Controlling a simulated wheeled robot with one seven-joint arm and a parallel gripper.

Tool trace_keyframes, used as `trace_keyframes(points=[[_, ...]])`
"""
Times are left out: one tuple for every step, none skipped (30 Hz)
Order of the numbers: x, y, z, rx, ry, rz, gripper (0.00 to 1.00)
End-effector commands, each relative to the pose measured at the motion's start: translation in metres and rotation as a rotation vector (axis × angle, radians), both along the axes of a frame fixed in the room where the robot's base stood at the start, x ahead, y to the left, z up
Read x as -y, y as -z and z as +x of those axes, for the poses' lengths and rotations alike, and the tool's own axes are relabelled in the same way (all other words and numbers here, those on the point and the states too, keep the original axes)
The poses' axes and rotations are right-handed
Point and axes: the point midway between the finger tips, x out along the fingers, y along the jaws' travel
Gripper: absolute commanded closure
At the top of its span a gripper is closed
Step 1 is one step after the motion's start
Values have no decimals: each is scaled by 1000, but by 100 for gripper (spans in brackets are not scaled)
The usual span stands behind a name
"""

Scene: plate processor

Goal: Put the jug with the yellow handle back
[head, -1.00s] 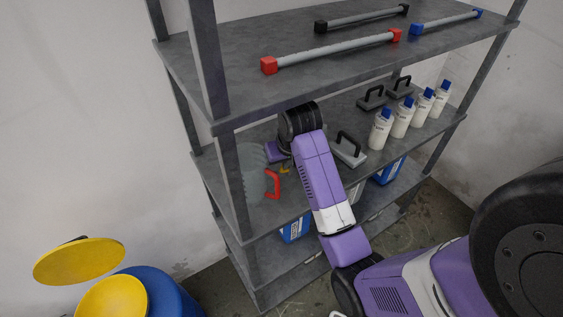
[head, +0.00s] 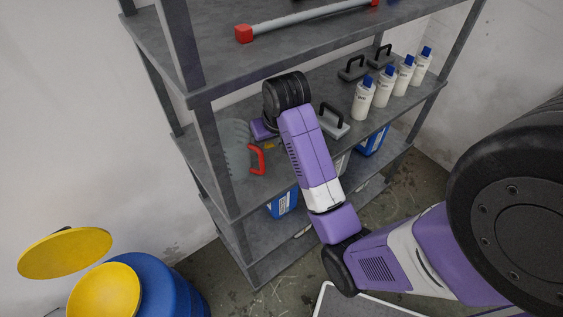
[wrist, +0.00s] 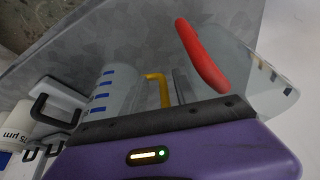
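The yellow-handled jug shows its yellow handle (wrist: 157,88) and clear body with blue marks (wrist: 112,88) in the wrist view. In the head view, only a bit of its yellow handle (head: 269,146) shows, on the middle shelf (head: 300,150). My gripper (head: 264,130) is at this jug, over the shelf. In the wrist view, a thin grey part, perhaps a finger, stands close beside the yellow handle. The purple gripper body hides the lower view, so I cannot tell whether the fingers hold the handle.
A clear jug with a red handle (head: 257,160) stands close on the left, by the shelf post. Black-handled grey tools (head: 334,122) and several white bottles with blue caps (head: 363,100) stand to the right. The upper shelf holds a red-ended bar (head: 310,20). Blue containers (head: 283,205) sit below.

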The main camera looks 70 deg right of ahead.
Motion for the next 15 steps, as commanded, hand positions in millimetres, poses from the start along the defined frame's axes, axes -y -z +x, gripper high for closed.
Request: trace_keyframes(points=[[-9,3,-9,1,-1,0,65],[-13,3,-14,1,-2,-1,65],[-19,3,-21,1,-1,-2,65],[-23,3,-26,1,-1,-2,65],[-27,3,-31,0,-1,-1,65],[-33,3,-37,2,-1,-2,65],[-37,3,-42,0,-1,-1,65],[-41,2,-46,0,-1,-1,65],[-45,2,-51,2,-2,-1,65],[-48,2,-55,2,-2,-1,65],[-51,2,-58,1,-2,-2,65],[-54,1,-62,1,-2,-1,65],[-56,1,-65,0,-1,-1,65],[-58,1,-67,0,-1,-1,65],[-60,1,-69,0,-1,-1,65]])
